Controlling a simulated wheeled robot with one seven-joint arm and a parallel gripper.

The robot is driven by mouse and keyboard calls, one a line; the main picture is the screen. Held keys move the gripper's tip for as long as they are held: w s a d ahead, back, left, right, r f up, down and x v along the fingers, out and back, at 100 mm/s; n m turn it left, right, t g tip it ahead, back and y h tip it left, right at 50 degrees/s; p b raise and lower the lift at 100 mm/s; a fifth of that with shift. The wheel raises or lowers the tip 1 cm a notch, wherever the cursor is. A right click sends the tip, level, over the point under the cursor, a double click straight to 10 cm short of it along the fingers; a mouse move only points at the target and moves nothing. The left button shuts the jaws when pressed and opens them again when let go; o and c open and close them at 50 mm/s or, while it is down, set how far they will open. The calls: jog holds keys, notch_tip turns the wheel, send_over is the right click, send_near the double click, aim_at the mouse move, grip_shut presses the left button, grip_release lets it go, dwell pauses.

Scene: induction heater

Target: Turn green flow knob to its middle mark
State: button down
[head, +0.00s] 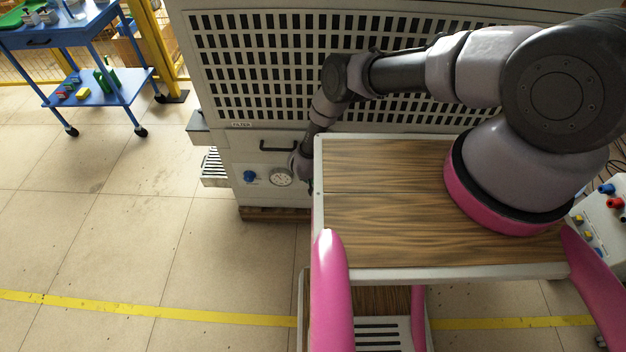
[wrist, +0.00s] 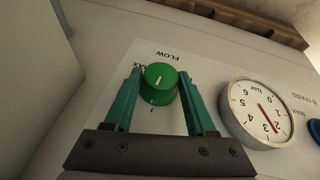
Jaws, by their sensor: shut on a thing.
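The green flow knob (wrist: 159,84) shows in the wrist view, on a pale panel under the word FLOW, which appears upside down. It has a white pointer line on its face. A MAX label is partly visible at its upper left, and a small tick shows just below it. My gripper (wrist: 160,88) has its two teal fingers on either side of the knob and is shut on it. In the head view the knob is hidden behind my arm, and the gripper's fingers cannot be made out.
A pressure gauge (wrist: 257,112) sits right of the knob; it also shows in the head view (head: 281,177). A blue knob (head: 249,177) is left of the gauge there. The machine's slotted cabinet (head: 230,60) stands behind. A blue cart (head: 100,88) is at upper left; open floor lies between.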

jog(key=c, duration=1.6)
grip_release()
jog(key=shift+w+a+r+h, duration=0.1)
jog(key=shift+w+a+h, duration=0.1)
jog(key=shift+h, duration=0.5)
jog(key=shift+c, duration=1.7)
grip_release()
jog(key=shift+o, duration=0.5)
jog(key=shift+s, duration=0.1)
jog(key=v, duration=1)
jog(key=shift+s+r, duration=0.15)
jog(key=shift+r, duration=0.2)
jog(key=shift+a, duration=0.1)
